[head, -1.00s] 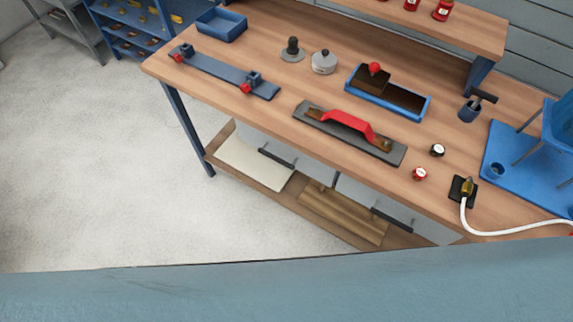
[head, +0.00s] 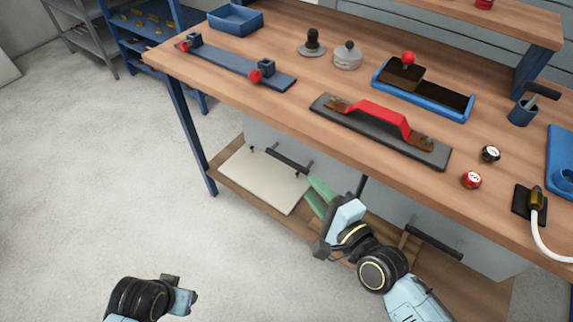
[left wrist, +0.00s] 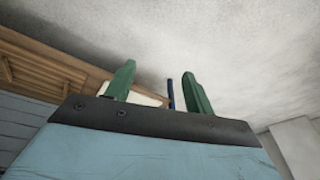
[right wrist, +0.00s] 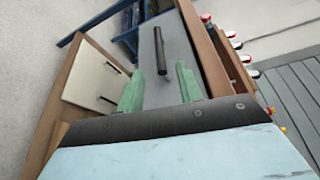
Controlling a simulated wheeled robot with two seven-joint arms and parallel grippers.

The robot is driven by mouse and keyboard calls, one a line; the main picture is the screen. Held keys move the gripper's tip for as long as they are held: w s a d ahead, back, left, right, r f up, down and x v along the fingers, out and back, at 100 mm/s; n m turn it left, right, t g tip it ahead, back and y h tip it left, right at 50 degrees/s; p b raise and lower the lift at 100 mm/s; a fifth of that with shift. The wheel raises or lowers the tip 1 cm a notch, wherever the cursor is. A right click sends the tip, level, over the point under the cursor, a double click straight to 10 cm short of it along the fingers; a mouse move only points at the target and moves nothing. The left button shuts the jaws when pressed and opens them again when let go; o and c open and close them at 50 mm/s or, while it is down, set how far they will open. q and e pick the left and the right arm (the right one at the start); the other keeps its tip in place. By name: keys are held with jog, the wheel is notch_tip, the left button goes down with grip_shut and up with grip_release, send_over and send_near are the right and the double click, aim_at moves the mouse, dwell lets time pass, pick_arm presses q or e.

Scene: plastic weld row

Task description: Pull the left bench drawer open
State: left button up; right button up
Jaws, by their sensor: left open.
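The left bench drawer (head: 262,137) is a grey front under the bench top and looks closed. Its dark bar handle (head: 287,160) also shows in the right wrist view (right wrist: 161,52), ahead of the fingertips and roughly between them. My right gripper (head: 320,193) is below and right of this handle in the head view, its green fingers apart and empty (right wrist: 158,80). It looks clear of the handle. My left gripper (head: 188,296) is low over the floor, away from the bench. The left wrist view shows its green fingers (left wrist: 158,82) spread with nothing between.
A second bar handle (head: 434,243) is on the right drawer front. A cream panel (head: 258,182) lies on the lower shelf. The bench top (head: 340,190) carries a red-handled tool (head: 380,115), a blue tray (head: 236,18) and several other items. The floor left of the bench is clear.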

aim_at(289, 161)
jog(key=b+x, duration=0.2)
jog(key=x, duration=0.7)
jog(key=shift+w+f, duration=0.15)
jog(key=shift+w, duration=0.05)
pick_arm(q)
notch_tip(289, 161, up, 8)
jog(key=d, duration=0.2)
jog(key=shift+s+d+f+h+b, duration=0.15)
jog(key=shift+s+h+b, duration=0.15)
jog(key=shift+s+b, duration=0.15)
pick_arm(e)
jog(key=shift+w+a, duration=0.35)
jog(key=shift+w, duration=0.15)
jog(key=shift+c, duration=0.2)
grip_shut()
